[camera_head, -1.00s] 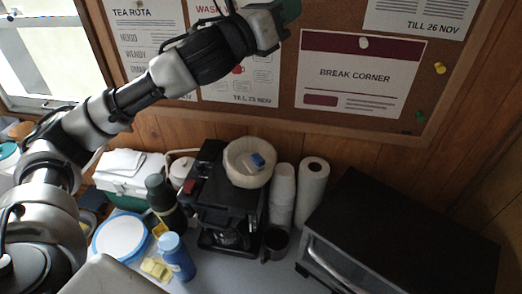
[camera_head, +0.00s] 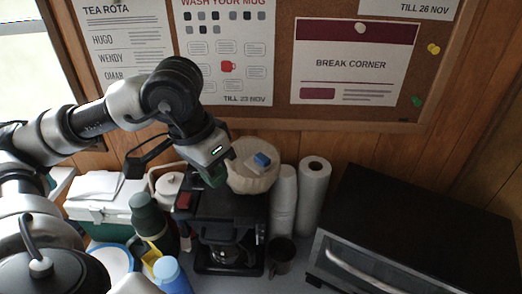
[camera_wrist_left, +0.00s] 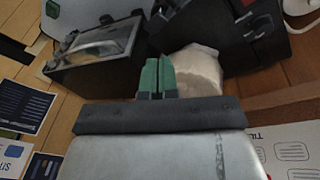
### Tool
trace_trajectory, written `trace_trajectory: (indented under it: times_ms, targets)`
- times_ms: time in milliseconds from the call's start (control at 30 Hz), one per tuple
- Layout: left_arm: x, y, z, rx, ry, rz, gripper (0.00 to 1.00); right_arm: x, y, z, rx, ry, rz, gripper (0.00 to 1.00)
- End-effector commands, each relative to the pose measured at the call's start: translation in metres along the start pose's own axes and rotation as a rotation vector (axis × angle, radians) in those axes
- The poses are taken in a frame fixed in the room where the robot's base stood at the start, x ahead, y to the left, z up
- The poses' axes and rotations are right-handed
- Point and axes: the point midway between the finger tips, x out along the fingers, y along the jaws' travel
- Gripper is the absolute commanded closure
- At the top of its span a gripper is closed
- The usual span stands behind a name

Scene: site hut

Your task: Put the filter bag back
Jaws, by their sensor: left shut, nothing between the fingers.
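The filter bag (camera_head: 250,172) looks like a round, cream, pleated bundle with a blue and white patch on top. It sits on top of the black coffee maker (camera_head: 232,207). My left gripper (camera_head: 214,176) points down just left of the bag, its green fingers shut with nothing between them. In the left wrist view the green fingers (camera_wrist_left: 157,76) are together, with the pale bag (camera_wrist_left: 198,70) right beside them. I cannot tell whether they touch it. The bag's left edge is partly hidden by the gripper in the head view. My right gripper is not in view.
A black toaster oven (camera_head: 415,225) stands on the right. Paper cups (camera_head: 283,205), a paper roll (camera_head: 313,195) and a dark mug (camera_head: 281,255) stand between. A green flask (camera_head: 150,220), blue-capped bottle (camera_head: 170,275) and green-white box (camera_head: 100,200) are left. A notice board (camera_head: 280,60) is behind.

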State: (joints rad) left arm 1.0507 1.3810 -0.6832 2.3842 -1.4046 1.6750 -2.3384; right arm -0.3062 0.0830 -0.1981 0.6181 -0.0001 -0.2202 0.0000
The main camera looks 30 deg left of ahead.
Motion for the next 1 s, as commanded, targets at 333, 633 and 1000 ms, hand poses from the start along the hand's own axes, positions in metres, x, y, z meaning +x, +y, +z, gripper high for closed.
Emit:
trace_trajectory:
  times_ms: [333, 633, 1000]
  targets:
    - [0.001, -0.020, -0.013, 0.015, -0.016, -0.125, 1.00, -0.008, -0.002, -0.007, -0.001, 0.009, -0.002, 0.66]
    - [0.010, -0.019, -0.076, 0.012, -0.016, -0.123, 1.00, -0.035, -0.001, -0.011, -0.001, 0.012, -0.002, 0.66]
    - [0.038, -0.024, -0.108, 0.013, -0.015, -0.127, 1.00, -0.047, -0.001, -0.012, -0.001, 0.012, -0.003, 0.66]
